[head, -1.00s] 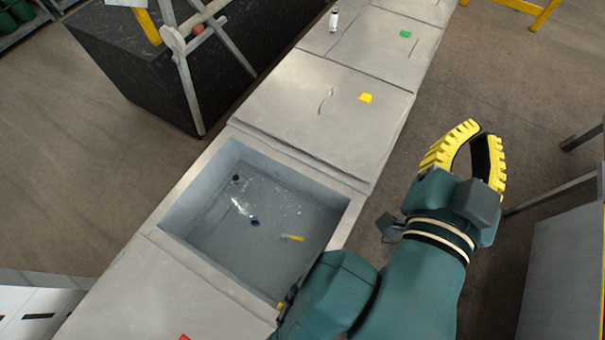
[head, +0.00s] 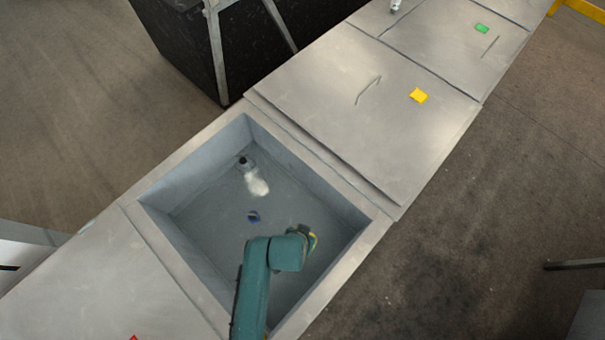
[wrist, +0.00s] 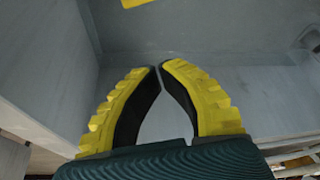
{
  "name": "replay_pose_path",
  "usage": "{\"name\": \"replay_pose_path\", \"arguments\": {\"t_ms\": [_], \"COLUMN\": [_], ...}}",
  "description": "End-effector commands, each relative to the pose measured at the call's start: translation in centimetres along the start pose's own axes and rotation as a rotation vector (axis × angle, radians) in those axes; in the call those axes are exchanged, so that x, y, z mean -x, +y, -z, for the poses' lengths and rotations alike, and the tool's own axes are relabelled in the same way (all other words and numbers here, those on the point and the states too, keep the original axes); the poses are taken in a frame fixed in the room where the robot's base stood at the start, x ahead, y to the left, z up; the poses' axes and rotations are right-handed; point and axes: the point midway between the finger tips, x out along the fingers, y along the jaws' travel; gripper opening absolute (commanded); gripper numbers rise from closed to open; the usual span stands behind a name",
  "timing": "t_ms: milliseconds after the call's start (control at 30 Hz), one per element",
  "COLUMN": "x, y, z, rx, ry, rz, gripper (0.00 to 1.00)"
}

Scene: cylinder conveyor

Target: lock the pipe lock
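The recessed grey pit (head: 195,245) holds a small dark fitting (head: 243,162) with a whitish patch beside it and a dark blue round spot (head: 253,216). I cannot tell which part is the pipe lock. My arm reaches over the pit, and its end hides the pit's lower right part. A small yellow bit (head: 314,240) shows beside the arm's end; I cannot tell whether it is a lever or a finger. In the wrist view my gripper (wrist: 157,67) has its yellow-backed fingertips together, with nothing between them. A yellow piece (wrist: 134,3) lies beyond the fingertips at the top edge.
Pit walls rise around the gripper, with a grey wall (wrist: 50,70) at left in the wrist view. Flat grey covers carry a yellow tag (head: 418,96) and a green tag (head: 481,28). A dark block (head: 180,50) stands at upper left.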

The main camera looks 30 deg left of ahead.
Motion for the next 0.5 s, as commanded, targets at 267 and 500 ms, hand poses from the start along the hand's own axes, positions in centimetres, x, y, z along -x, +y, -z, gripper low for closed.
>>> {"name": "replay_pose_path", "arguments": {"t_ms": [267,500], "x": [-6.5,-5.2], "y": [0.0,0.0], "z": [0.0,-3.4], "rx": [-0.001,0.0], "ry": [0.0,0.001], "rz": [0.0,0.001], "gripper": [0.0,0.0]}}
